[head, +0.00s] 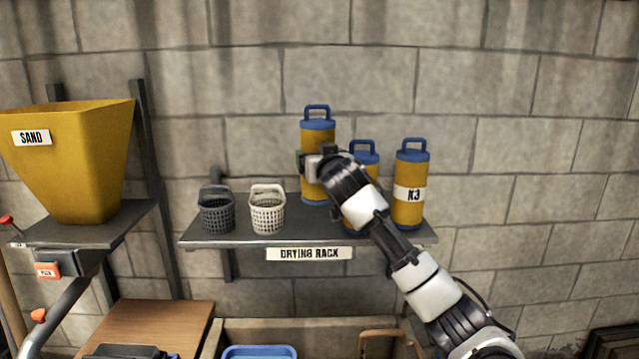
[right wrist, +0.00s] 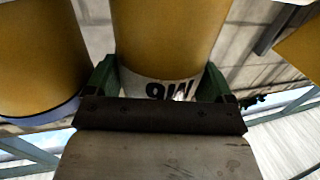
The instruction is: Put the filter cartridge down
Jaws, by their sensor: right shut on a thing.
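The filter cartridge (head: 317,143) is a yellow cylinder with a blue cap and handle, upright at the left of a group of 3. My right gripper (head: 312,166) is shut on its side. In the right wrist view the green fingers of the gripper (right wrist: 160,82) flank the cartridge (right wrist: 168,30) at a white label with upside-down lettering. The cartridge is over the drying rack (head: 240,243), its base higher in the picture than its neighbours'. I cannot tell whether it touches the shelf. My left gripper is out of view.
A cartridge marked K3 (head: 411,172) and another cartridge (head: 364,158), partly behind my arm, stand on the rack's right. A dark basket (head: 217,214) and a white basket (head: 267,213) stand on its left. A yellow sand hopper (head: 75,160) is far left. Shelf between white basket and cartridges is clear.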

